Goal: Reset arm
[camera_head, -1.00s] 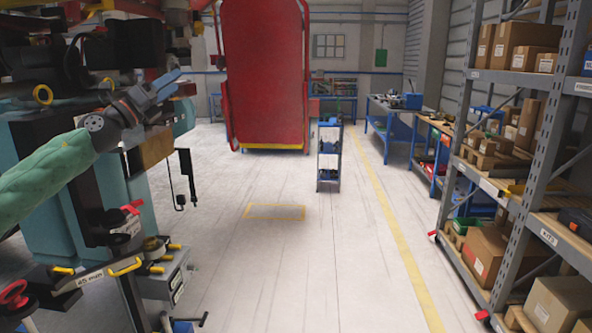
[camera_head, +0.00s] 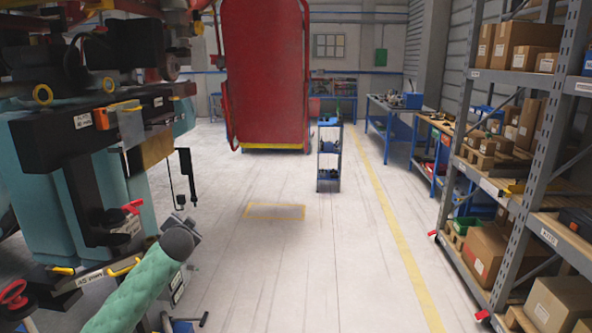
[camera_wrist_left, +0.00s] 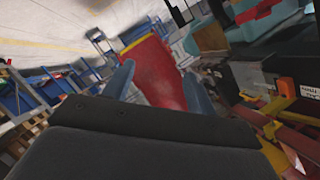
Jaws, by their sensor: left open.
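My left arm, in a green quilted sleeve, rises from the bottom left of the head view. It ends in a rounded grey wrist in front of the lower part of the machine (camera_head: 85,205). The fingers of my left gripper are mostly hidden behind the wrist in that view. In the left wrist view, my left gripper (camera_wrist_left: 158,85) shows two blue-grey fingers spread apart with nothing between them. A red body (camera_wrist_left: 155,72) shows beyond them in the background. My right arm and gripper are not in view.
The machine with black and teal parts, levers and handles fills the left side, close to my left arm. A shelf rack with boxes (camera_head: 545,130) lines the right. The middle floor (camera_head: 310,250) is clear.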

